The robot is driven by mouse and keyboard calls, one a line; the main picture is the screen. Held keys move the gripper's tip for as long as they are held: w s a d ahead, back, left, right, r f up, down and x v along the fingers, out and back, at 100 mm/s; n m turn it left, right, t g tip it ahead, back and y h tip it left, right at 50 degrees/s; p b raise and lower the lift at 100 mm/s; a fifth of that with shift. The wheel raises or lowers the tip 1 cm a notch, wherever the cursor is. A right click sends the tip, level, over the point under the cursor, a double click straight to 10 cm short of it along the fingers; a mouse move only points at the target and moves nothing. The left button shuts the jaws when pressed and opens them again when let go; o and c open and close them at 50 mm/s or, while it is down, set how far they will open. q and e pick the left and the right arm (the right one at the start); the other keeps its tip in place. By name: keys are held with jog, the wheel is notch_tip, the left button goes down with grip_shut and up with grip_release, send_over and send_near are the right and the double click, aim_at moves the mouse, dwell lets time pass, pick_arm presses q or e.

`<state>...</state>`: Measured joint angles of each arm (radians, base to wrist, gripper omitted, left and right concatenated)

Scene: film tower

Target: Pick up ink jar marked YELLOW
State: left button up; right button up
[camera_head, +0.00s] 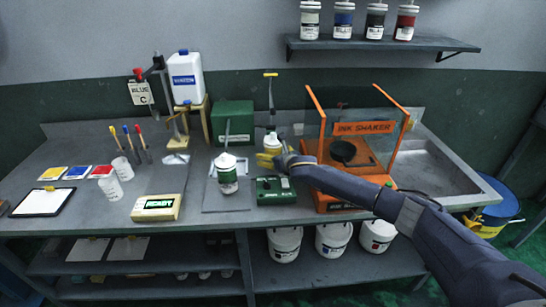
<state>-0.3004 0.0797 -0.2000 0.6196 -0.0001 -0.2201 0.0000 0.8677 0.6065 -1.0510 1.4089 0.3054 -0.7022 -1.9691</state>
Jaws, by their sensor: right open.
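A small jar with a pale top and yellow on its side (272,142) stands on the bench behind the green-fronted device, left of the ink shaker; its marking is too small to read. My right gripper (266,160) reaches in from the right, its yellowish fingers open just in front of and below this jar. The gripper partly covers the jar's lower part, and I cannot tell whether they touch. My left gripper is out of view.
The orange ink shaker (364,128) with clear panels stands close to my right arm. A white-topped jar with a green label (228,182) stands to the left. Several ink jars line the wall shelf (385,43). A green box (232,122) stands behind.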

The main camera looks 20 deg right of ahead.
jog(key=shift+w+f, duration=0.1)
jog(key=shift+w, duration=0.3)
jog(key=c, duration=1.7)
